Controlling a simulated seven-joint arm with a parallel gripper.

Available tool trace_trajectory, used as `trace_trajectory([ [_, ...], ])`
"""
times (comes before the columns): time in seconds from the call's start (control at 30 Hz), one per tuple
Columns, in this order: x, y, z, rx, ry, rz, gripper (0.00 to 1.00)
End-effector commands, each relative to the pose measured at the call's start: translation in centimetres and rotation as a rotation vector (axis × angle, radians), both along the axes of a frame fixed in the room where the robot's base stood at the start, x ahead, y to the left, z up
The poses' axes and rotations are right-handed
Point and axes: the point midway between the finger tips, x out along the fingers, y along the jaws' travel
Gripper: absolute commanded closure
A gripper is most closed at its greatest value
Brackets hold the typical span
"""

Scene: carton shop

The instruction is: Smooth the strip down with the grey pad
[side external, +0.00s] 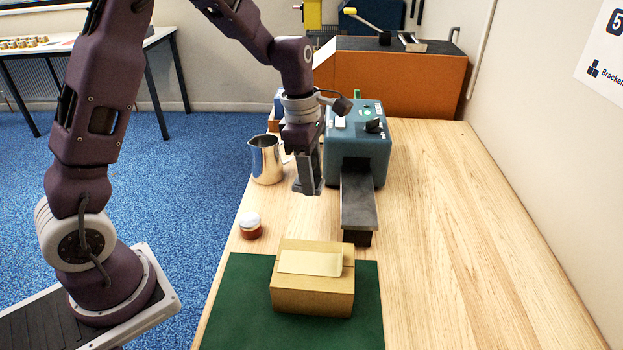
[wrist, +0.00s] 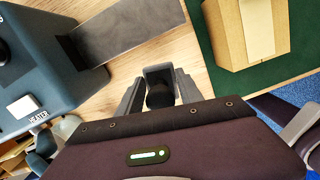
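A brown carton (side external: 312,296) stands on the green mat (side external: 235,300). My gripper (side external: 308,180) points down above the table, behind the carton and left of the teal machine. In the wrist view its fingers (wrist: 158,88) are closed around a small grey block with a dark round part, which looks like the grey pad (wrist: 157,70). The pad is apart from the carton; its underside is hidden.
The teal heater machine (side external: 358,150) with its long dark plate (side external: 358,200) stands close to my gripper's right. A metal jug (side external: 266,160) and a small white-lidded jar (side external: 250,226) stand at the left table edge. The table's right side is clear.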

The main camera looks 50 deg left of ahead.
Motion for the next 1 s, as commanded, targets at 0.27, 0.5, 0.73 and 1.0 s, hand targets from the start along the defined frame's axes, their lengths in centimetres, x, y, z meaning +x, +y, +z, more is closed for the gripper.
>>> trace_trajectory([
  [0.27,-0.2,-0.3,0.1,0.000,0.000,-0.024,0.89],
  [0.5,-4.1,-4.8,1.7,-0.004,-0.001,-0.440,0.89],
  [0.73,-11.1,-9.6,3.7,-0.003,-0.005,-1.090,0.89],
  [1.0,-14.7,-10.9,3.8,-0.001,0.000,-1.413,0.89],
])
